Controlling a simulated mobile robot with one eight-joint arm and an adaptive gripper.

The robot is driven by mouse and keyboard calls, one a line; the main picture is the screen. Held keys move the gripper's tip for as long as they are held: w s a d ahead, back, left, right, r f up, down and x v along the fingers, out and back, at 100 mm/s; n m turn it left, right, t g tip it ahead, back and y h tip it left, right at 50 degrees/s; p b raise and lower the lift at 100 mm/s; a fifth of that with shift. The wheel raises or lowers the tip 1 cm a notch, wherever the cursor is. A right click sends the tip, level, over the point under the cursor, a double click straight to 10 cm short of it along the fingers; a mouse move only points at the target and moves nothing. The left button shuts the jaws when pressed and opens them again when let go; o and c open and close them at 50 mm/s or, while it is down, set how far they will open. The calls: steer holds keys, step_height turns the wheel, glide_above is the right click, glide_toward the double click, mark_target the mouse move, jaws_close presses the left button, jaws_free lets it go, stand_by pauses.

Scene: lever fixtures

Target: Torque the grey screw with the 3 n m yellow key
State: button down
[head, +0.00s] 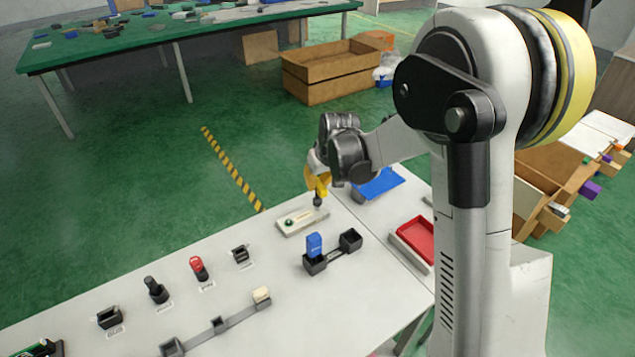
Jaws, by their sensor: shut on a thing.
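A yellow key (317,183) with a dark lower tip hangs below the end of my arm. My gripper (318,172) is small and partly hidden here, and it is shut on the yellow key. The key's tip is over or at the right end of a pale plate (294,226) on the white table. A small dark green screw-like part (289,223) shows on the plate's left half. The grey screw cannot be made out; the key may cover it. I cannot tell whether the tip touches the plate.
A blue block (314,244) stands in a black double holder (334,258) in front of the plate. A red-topped tool (198,268) and several black holders (156,290) line the table's left. A red tray (415,238) and a blue piece (378,185) lie right.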

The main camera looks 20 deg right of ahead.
steer(key=shift+f, duration=0.15)
steer(key=shift+f+b, duration=0.9)
steer(key=shift+f, duration=0.1)
steer(key=m, duration=0.2)
steer(key=m+h, duration=0.1)
steer(key=m, duration=0.1)
steer(key=shift+a+h, duration=0.1)
steer(key=shift+h, duration=0.2)
steer(key=m+h, duration=0.1)
steer(key=m, duration=0.2)
steer(key=m+g+h, duration=0.1)
steer(key=m, duration=0.1)
steer(key=shift+m, duration=0.4)
steer(key=m+g, duration=0.1)
steer(key=m, duration=0.2)
steer(key=m+g+h, duration=0.1)
steer(key=m, duration=0.2)
steer(key=shift+w, duration=0.1)
steer(key=m+g+h, duration=0.1)
steer(key=m, duration=0.2)
steer(key=shift+m, duration=0.3)
steer(key=m+g, duration=0.1)
steer(key=m, duration=0.2)
steer(key=shift+m+g, duration=0.3)
steer(key=shift+g, duration=0.1)
steer(key=shift+r, duration=0.1)
